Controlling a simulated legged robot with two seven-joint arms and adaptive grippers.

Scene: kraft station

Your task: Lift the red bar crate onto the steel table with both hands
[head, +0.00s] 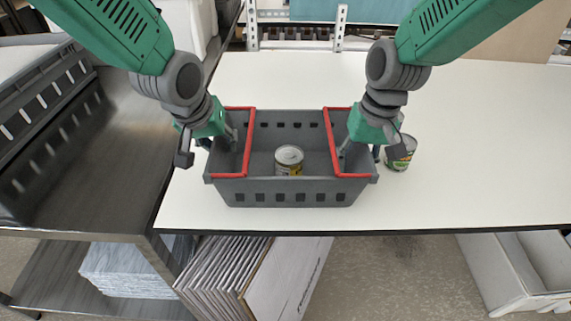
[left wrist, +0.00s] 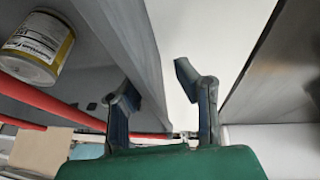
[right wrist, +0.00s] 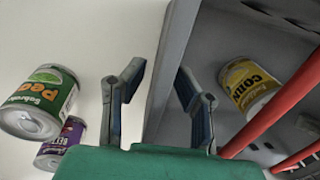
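The grey crate with two red bars (head: 300,185) stands upright on the white table (head: 470,150), near its front edge. A can with a yellow label (head: 289,160) is inside it; that can also shows in the left wrist view (left wrist: 36,48) and the right wrist view (right wrist: 247,86). My left gripper (head: 221,143) is at the crate's left wall, my right gripper (head: 360,150) at its right wall. In the wrist views, the left gripper (left wrist: 157,82) and right gripper (right wrist: 160,76) each straddle a side wall, fingers apart. The steel table (head: 110,165) is at the left.
A peas can (right wrist: 42,103) and a purple-labelled can (right wrist: 60,145) stand on the white table just outside the crate's right wall. A grey rack-like bin (head: 45,95) lies along the steel table's far left side. The steel table's middle looks clear.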

